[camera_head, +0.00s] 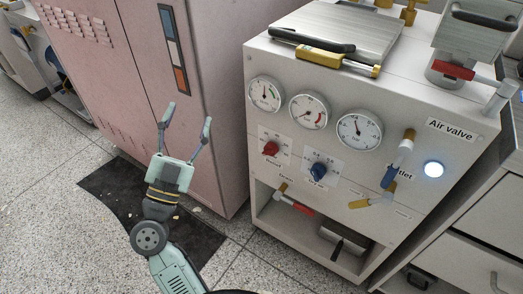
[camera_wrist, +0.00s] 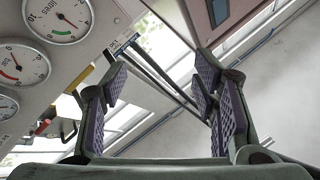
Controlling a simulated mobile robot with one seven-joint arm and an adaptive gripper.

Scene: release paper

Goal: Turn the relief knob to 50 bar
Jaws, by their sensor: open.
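A red knob (camera_head: 271,149) and a blue knob (camera_head: 318,170) sit on the front panel of the white machine (camera_head: 232,228), each on a small scale plate. Their labels are too small to read surely, so I cannot tell which is the relief knob. Three round dials are above them: left (camera_head: 264,94), middle (camera_head: 309,112) and right (camera_head: 359,132). My gripper (camera_head: 189,113) is open and empty, fingers pointing up, left of the machine and apart from both knobs. In the wrist view my gripper (camera_wrist: 160,82) also shows spread fingers with nothing between them.
A pink cabinet (camera_head: 95,75) stands behind my gripper. A metal lid (camera_head: 335,32) lies on top. A dark mat (camera_head: 110,190) covers floor nearby.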

